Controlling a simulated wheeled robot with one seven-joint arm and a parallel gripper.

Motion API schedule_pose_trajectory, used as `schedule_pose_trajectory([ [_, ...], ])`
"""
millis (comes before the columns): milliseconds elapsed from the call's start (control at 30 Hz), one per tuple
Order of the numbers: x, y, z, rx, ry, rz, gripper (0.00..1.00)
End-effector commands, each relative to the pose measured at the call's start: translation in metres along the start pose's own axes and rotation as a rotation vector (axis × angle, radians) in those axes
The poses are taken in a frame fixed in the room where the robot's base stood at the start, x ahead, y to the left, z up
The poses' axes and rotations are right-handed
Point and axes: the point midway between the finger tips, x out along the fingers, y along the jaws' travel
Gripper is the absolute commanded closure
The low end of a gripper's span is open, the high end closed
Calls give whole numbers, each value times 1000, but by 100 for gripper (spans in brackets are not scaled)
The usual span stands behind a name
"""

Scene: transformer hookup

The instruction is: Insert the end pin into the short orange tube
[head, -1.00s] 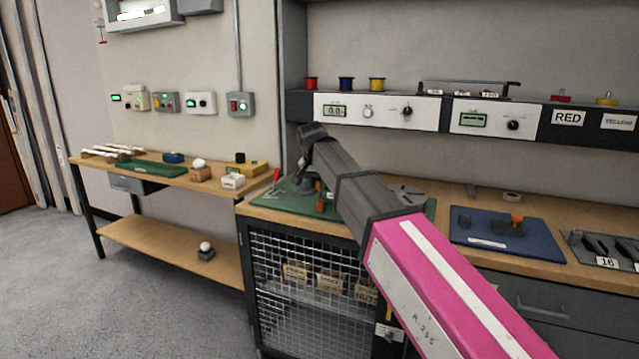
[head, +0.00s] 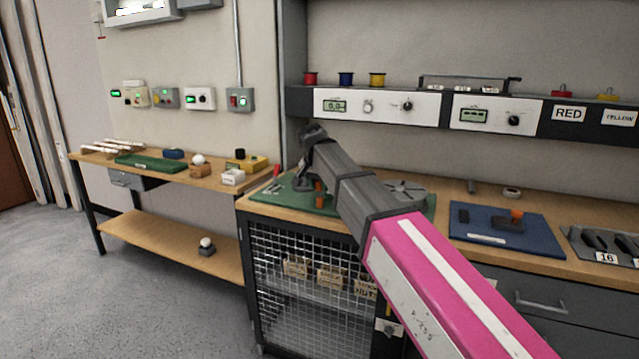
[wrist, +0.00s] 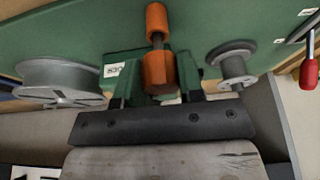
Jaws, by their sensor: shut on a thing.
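In the wrist view, my gripper (wrist: 158,84) is shut on a near orange cylindrical piece (wrist: 158,70), with one dark green finger on each side. A grey pin (wrist: 157,42) runs from this piece to a second orange cylinder (wrist: 157,18) over the green board. The pin meets both in the picture; I cannot tell how deep it sits in either, or which cylinder is the short tube. In the head view, an orange piece (head: 319,194) shows at the green board, beside my dark arm; my fingers are not clear there.
The green board (wrist: 60,45) carries a grey spool (wrist: 62,83) at left and a smaller grey spool (wrist: 232,64) at right. A red-handled tool (wrist: 309,74) is farther right. A blue mat (head: 540,240) with an orange-topped block (head: 510,225) lies right of my arm.

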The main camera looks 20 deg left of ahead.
Motion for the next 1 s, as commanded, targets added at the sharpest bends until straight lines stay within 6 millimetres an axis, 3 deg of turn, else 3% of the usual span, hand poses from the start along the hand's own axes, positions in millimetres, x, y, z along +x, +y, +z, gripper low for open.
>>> schedule_pose_trajectory([
  [1000,18,0,7,0,0,0,95],
])
